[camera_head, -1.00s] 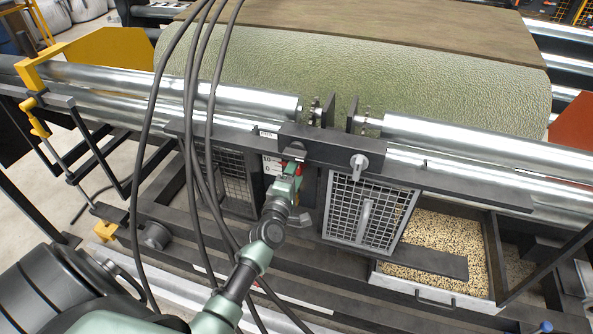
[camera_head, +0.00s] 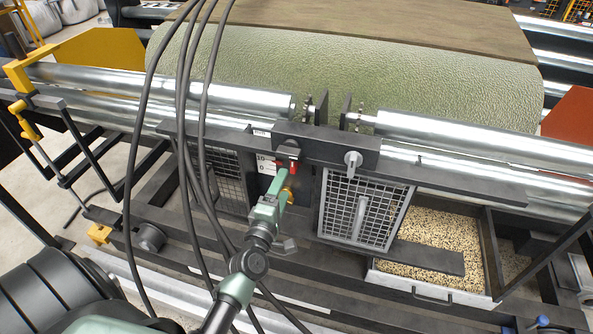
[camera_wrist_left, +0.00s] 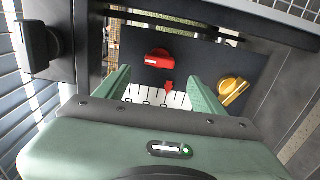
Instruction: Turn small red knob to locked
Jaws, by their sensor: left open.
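A red knob (camera_wrist_left: 158,58) sits on a dark panel, with its bar lying roughly level in the left wrist view. In the head view the red knob (camera_head: 293,167) shows just beyond my left gripper (camera_head: 284,187). My left gripper also shows in the left wrist view (camera_wrist_left: 158,77), its two green fingers spread apart with nothing between them. The fingers point at the panel, and the red knob lies beyond the gap, apart from both fingertips. A small red pointer (camera_wrist_left: 168,86) sits below the knob by a white scale. Any lock marking is too small to read. My right gripper is not in view.
A yellow knob (camera_wrist_left: 233,90) is close beside the right fingertip. A black knob (camera_wrist_left: 40,45) stands at upper left. Mesh guards (camera_head: 366,212), steel rollers (camera_head: 450,135) and hanging black cables (camera_head: 186,150) surround the panel. A tray of grain (camera_head: 425,240) lies right.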

